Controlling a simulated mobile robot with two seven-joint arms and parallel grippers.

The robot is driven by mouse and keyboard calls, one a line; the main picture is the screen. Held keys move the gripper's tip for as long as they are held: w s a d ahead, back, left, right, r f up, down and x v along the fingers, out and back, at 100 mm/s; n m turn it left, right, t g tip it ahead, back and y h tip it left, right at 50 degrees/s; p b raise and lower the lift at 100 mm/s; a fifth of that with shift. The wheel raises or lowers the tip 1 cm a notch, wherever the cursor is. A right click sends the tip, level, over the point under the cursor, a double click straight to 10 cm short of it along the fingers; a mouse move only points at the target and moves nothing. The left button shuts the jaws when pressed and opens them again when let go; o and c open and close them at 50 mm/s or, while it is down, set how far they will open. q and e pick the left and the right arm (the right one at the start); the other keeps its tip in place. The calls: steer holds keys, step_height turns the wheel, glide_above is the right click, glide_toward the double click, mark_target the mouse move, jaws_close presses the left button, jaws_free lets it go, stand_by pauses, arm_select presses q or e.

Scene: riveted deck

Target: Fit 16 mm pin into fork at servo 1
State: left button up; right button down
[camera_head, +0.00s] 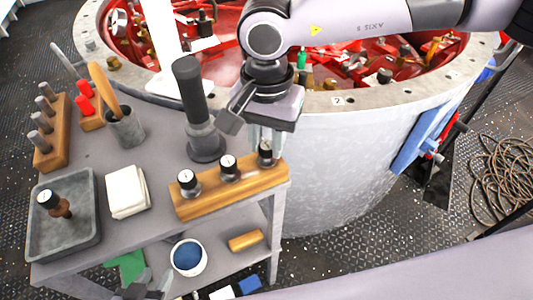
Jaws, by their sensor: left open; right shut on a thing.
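A wooden block (232,190) on the bench carries three black-capped pins with white tops: a left pin (188,181), a middle pin (229,166) and a right pin (265,150). Their size marks are too small to read. My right gripper (265,137) points down at the block's right end and is shut on the right pin, whose lower part is at the block. I cannot tell whether it is seated or lifted. My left gripper (145,287) is open and empty at the bottom edge, low by the bench front. I cannot make out which fork belongs to servo 1.
A large round housing (340,160) with red insides stands behind; its rim bears a "2" plate. The bench holds a grey tray (88,240) with a black-capped piece, white cloths (126,190), a dark cylinder (203,130), a brush cup (126,128) and a peg rack (52,140).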

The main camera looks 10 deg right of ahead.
steer(key=shift+r+p, duration=1.5)
steer(key=shift+r, duration=1.1)
steer(key=shift+f, duration=0.1)
